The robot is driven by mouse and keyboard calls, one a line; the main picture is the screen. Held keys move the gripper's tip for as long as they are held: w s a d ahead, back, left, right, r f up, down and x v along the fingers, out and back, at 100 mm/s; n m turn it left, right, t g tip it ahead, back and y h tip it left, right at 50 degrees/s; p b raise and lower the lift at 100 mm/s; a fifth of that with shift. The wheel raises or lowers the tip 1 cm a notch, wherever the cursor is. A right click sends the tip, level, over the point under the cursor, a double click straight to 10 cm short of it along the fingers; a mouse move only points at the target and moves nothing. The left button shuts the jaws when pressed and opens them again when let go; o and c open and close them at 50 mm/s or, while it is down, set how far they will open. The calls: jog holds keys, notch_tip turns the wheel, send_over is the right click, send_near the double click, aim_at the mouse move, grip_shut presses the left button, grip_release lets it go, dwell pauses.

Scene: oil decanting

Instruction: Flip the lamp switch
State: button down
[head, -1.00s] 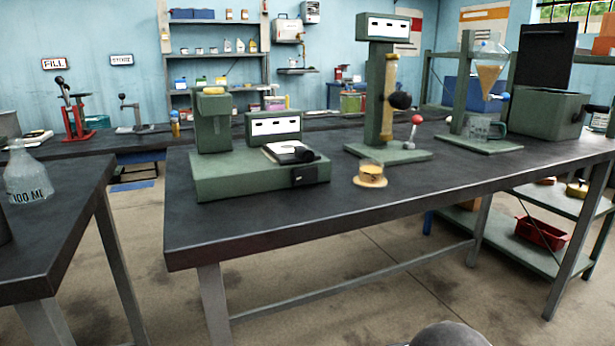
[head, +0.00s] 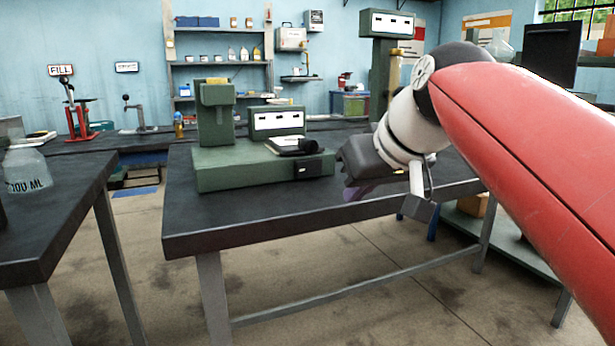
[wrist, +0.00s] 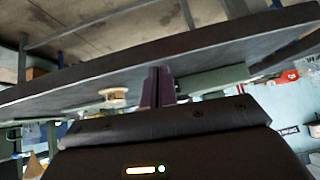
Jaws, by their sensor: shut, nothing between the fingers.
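A green bench device (head: 265,168) stands on the dark table, with a post at its left and a small display box behind. A small black box with a light mark, possibly the lamp switch (head: 307,168), sits on its front face at the right. No label names it. My gripper (head: 354,193) is to the right of this device, over the table's front part, apart from it. In the wrist view its purple fingers (wrist: 157,86) are together and empty. That view is upside down, and the device's green base (wrist: 212,81) shows just right of the fingers.
A black item (head: 294,145) lies on the device's base. A taller green stand (head: 391,24) is behind my arm, which hides most of the table's right half. A small round dish (wrist: 114,96) shows in the wrist view. The table's front left (head: 200,220) is clear.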

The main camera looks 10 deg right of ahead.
aim_at(301, 175)
jog(key=w+a+r+n, duration=0.1)
jog(key=w+r, duration=0.2)
jog(key=r, duration=0.3)
jog(key=shift+w+n+t+y+b, duration=0.15)
jog(key=shift+n+t+y+b, duration=0.15)
jog(key=shift+t+y+b, duration=0.15)
jog(key=b+x, duration=0.1)
jog(key=x, duration=0.9)
jog(key=shift+w+a+f, duration=0.1)
jog(key=shift+w+a, duration=0.15)
jog(key=shift+w, duration=0.3)
jog(key=shift+w+a, duration=0.25)
jog(key=shift+w, duration=0.3)
jog(key=shift+w+a, duration=0.3)
jog(key=shift+w, duration=0.45)
jog(key=shift+p, duration=0.3)
